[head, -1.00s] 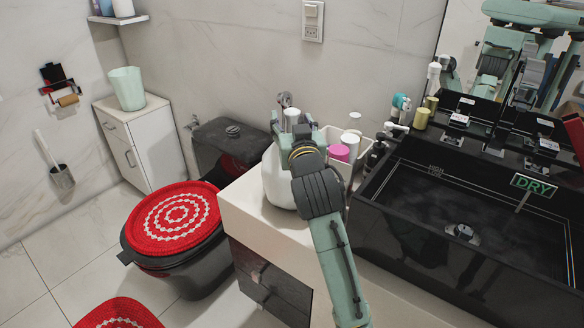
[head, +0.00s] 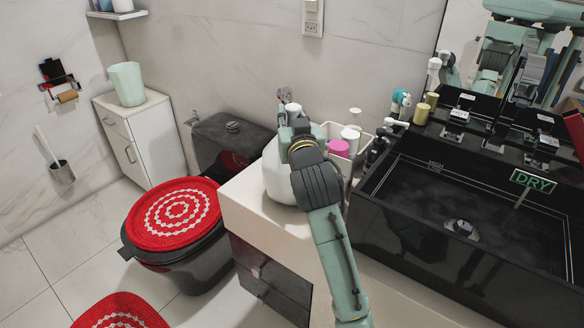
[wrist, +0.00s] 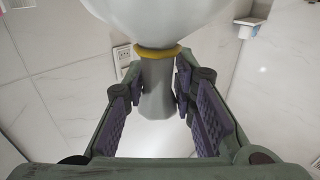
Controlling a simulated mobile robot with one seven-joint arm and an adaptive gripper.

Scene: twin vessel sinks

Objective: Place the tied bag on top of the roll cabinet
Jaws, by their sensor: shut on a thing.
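The tied bag (head: 279,177) is white and round, with a yellow tie around its neck. It stands on the near left end of the pale counter, partly hidden by my arm. My gripper (head: 294,128) is above it, at its neck. In the wrist view the bag's body (wrist: 155,18) fills the top, and my gripper (wrist: 158,90) is shut on its grey neck from both sides. The white cabinet (head: 150,151), likely the roll cabinet, stands against the wall at the left, beyond the toilet. A mint bin (head: 127,84) stands on its top.
The black toilet (head: 190,255) with a red lid cover lies between counter and cabinet. A caddy (head: 331,130) with bottles is close behind my gripper. The black sink (head: 455,215) is at the right. The cabinet top (head: 152,104) has bare room right of the bin.

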